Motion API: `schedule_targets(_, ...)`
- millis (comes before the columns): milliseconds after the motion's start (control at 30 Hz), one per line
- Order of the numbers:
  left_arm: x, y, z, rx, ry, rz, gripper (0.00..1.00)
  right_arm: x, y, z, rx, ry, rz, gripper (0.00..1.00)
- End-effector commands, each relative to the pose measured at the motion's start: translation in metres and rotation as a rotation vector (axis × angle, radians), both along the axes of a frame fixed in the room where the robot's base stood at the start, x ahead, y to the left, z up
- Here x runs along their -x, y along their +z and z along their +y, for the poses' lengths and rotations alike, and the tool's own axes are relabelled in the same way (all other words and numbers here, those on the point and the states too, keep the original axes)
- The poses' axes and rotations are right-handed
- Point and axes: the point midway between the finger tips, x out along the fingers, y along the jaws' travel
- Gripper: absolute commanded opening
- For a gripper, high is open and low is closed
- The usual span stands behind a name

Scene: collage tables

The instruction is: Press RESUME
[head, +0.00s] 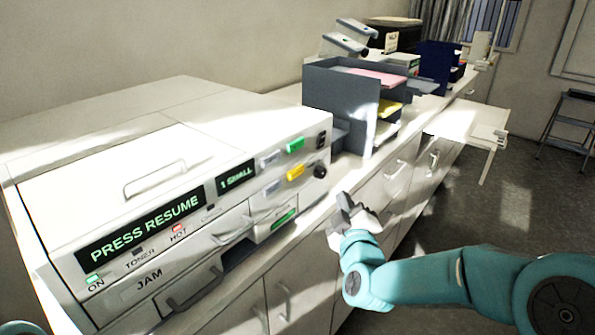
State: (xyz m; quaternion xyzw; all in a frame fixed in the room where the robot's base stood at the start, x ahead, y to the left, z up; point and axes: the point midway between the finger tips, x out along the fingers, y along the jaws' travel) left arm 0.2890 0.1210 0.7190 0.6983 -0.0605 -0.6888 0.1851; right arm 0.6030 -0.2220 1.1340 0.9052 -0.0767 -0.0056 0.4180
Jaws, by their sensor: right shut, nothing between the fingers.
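A cream copier (200,130) stands on the counter, its front facing me. Its dark display (145,228) reads "PRESS RESUME" in green, and a smaller display (236,177) reads "1 SMALL". On the right of the front are a green button (295,145), a yellow button (296,172) and pale grey buttons (270,159). Any lettering on these is too small to read. My right gripper (350,205) is shut and empty, in front of the counter, right of and below the buttons, apart from the copier. My left gripper is out of view.
A grey paper organiser (340,100) with pink and yellow sheets stands right of the copier. Cabinet drawers with handles run below the counter. A pale flap or shelf (470,122) juts out farther right.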

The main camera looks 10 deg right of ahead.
Motion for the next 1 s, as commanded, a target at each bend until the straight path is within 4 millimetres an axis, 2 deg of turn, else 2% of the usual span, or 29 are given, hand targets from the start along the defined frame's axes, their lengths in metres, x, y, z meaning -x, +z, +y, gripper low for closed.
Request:
schedule_targets(33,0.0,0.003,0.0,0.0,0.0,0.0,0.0,0.0,0.007,0.001,-0.001,0.004,-0.008,0.0)
schedule_targets(167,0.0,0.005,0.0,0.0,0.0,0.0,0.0,0.001,0.016,0.005,-0.002,0.01,-0.02,0.0)
schedule_targets(600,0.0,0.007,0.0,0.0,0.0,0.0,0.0,0.001,0.016,0.009,-0.003,0.011,-0.019,0.0)
schedule_targets(767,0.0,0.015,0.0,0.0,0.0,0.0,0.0,-0.011,0.018,0.019,-0.002,0.012,-0.019,0.0)
schedule_targets(1000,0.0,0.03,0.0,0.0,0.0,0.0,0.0,-0.039,0.018,0.041,-0.002,0.012,-0.019,0.0)
